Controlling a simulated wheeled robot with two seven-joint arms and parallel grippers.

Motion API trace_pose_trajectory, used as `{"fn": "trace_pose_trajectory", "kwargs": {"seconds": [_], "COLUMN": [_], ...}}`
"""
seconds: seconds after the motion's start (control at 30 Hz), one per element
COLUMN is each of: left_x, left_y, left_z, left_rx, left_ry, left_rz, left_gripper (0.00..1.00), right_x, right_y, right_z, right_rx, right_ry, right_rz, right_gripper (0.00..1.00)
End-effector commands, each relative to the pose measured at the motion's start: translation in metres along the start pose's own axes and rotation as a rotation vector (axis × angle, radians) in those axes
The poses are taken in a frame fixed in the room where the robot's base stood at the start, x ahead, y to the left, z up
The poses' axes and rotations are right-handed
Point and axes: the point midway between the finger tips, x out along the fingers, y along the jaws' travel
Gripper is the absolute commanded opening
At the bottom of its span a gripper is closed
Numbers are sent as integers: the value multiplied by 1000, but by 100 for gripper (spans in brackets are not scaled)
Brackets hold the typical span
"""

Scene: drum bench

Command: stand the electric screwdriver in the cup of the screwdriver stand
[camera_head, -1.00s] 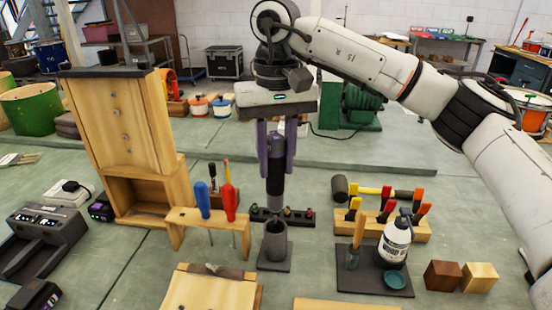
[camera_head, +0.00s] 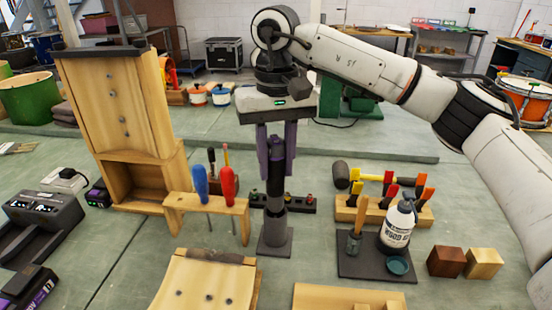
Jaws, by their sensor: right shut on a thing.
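The electric screwdriver (camera_head: 275,182), dark with purple parts, hangs upright in my right gripper (camera_head: 276,158), whose two fingers are shut on its upper part. Its lower end meets the mouth of the grey cup of the screwdriver stand (camera_head: 274,229). The end seems to be inside the rim, where the cup's wall hides it; how deep it sits I cannot tell. The stand has a dark square base on the bench. My left gripper is not in view.
A wooden rack with a blue and a red screwdriver (camera_head: 215,205) stands close left of the cup. A low dark strip with small pieces (camera_head: 300,204) lies behind it. A glue bottle (camera_head: 397,228) on a dark mat stands to the right. A wooden block (camera_head: 205,282) is in front.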

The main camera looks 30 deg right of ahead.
Motion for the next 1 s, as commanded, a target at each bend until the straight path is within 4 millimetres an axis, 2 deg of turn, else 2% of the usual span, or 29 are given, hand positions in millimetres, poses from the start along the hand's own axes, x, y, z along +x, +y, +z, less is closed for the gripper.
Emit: {"fn": "trace_pose_trajectory", "kwargs": {"seconds": [1.0], "left_x": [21], "left_y": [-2], "left_z": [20], "left_rx": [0], "left_ry": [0], "left_rz": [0], "left_gripper": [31], "right_x": [49], "right_y": [0], "right_z": [0], "right_rx": [0], "right_ry": [2], "right_rz": [-2], "right_gripper": [0]}}
